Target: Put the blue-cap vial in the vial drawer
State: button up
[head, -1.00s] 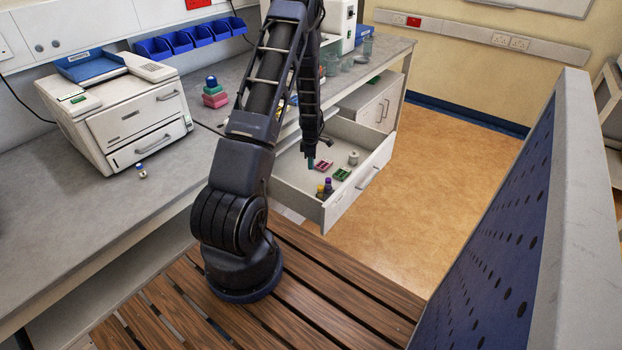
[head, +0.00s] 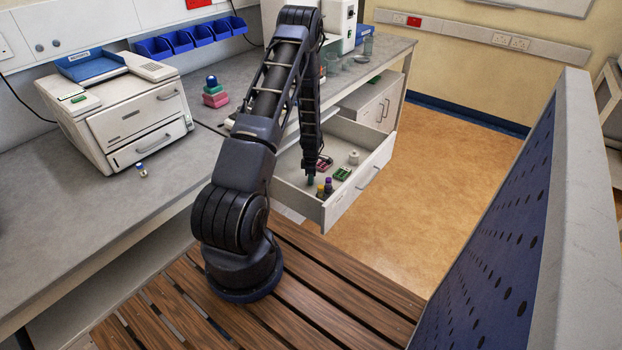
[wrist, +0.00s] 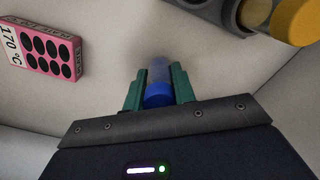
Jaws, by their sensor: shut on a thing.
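My gripper (wrist: 156,92) is shut on the blue-cap vial (wrist: 157,94), with one green finger on each side of it. The blue cap faces the wrist camera and the clear body points away. In the head view my gripper (head: 311,180) is low inside the open vial drawer (head: 353,198), near its front left corner. The held vial is hard to make out there. I cannot tell whether its bottom touches the drawer floor.
The drawer also holds a pink block (wrist: 46,46), a green block (head: 342,173), a small pale round item (head: 354,157), a yellow-capped vial (wrist: 295,20) and a purple-capped one (head: 328,184). A small bluish-topped item (head: 141,169) stands on the bench.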

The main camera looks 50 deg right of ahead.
jog(key=shift+f, duration=0.15)
jog(key=o, duration=1)
notch_tip(320, 180, up, 12)
jog(key=shift+r, duration=0.2)
dwell(0.5)
